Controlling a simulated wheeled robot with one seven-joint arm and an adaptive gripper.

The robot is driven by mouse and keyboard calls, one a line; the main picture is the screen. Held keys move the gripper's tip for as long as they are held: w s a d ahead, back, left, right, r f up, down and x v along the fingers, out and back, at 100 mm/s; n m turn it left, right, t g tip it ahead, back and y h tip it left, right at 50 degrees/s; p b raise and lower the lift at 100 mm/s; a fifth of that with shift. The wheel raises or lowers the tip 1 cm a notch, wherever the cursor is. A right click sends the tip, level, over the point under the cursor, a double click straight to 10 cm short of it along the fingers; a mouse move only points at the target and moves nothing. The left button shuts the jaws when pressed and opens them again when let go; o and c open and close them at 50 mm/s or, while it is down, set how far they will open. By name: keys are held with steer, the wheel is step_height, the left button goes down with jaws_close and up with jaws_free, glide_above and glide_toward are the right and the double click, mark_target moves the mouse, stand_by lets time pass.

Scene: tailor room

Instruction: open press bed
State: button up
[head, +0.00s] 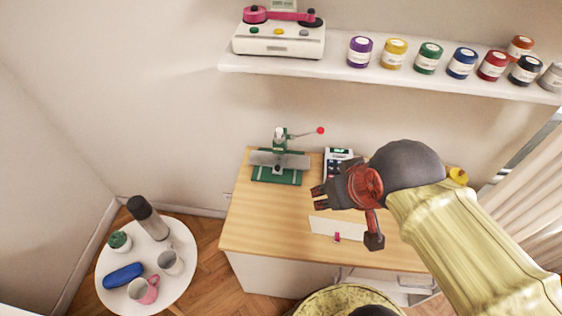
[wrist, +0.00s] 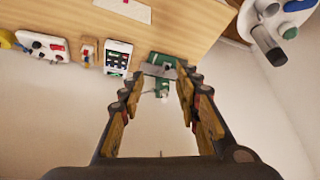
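The press (head: 280,164) stands at the back left of the wooden worktop. It has a green base, a grey flat plate, and a lever ending in a red knob (head: 320,130). I cannot tell whether the bed is open or shut. My gripper (head: 318,197) is above the worktop, to the right of and nearer than the press, apart from it. In the wrist view my gripper (wrist: 157,75) has its two fingers spread with nothing between them. The press (wrist: 160,86) shows beyond the fingertips, partly hidden by them.
A small device with a display (head: 338,158) stands right of the press; it also shows in the wrist view (wrist: 118,57). A wall shelf (head: 290,66) above holds a machine and several jars. A round white table (head: 178,292) with a flask and cups stands at left.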

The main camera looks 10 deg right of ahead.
step_height(320, 180, down, 4)
steer(key=g, duration=0.1)
steer(key=n+y+b, duration=0.2)
steer(key=n+b, duration=0.2)
steer(key=n, duration=0.1)
glide_toward(277, 167)
steer(key=shift+g, duration=0.3)
steer(key=x, duration=0.2)
steer(key=b+x, duration=0.1)
steer(key=x, duration=0.2)
steer(key=b+x, duration=0.1)
steer(key=x, duration=0.2)
steer(key=shift+w+d, duration=0.1)
steer(key=shift+w, duration=0.2)
steer(key=shift+r, duration=0.1)
steer(key=shift+c, duration=0.4)
steer(key=c, duration=0.7)
jaws_close()
